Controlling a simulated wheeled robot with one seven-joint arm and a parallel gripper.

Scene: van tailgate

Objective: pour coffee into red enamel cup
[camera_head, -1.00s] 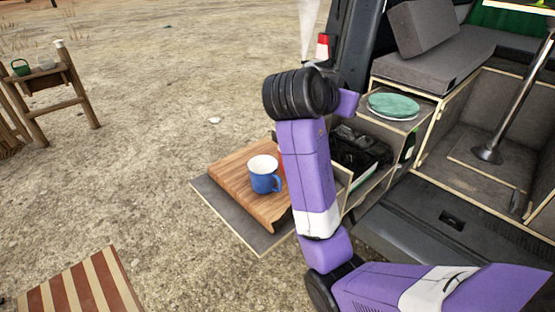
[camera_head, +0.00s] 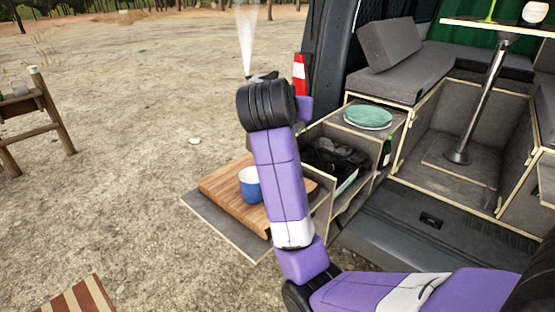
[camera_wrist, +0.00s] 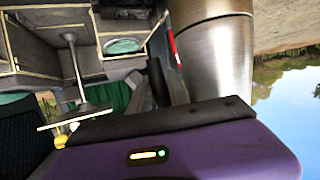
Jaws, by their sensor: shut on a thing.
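A brushed metal vessel (camera_wrist: 212,50) fills the upper middle of the wrist view, in front of my gripper (camera_wrist: 200,108). My gripper is shut on it; the spout and opening are out of that view. In the head view my own arm hides most of the gripper and vessel. A blue enamel cup (camera_head: 249,186) with a white inside stands upright on the wooden board (camera_head: 222,187), partly covered by my arm. The red enamel cup cannot be seen now; my arm covers the area beside the blue cup.
The board lies on a pull-out shelf (camera_head: 228,232) at the van's tailgate. A green plate stack (camera_head: 368,117) sits on the cabinet, with a dark green bottle (camera_head: 387,150) below. A pale plume (camera_head: 247,40) shows above my wrist. A wooden stand (camera_head: 40,118) is far left.

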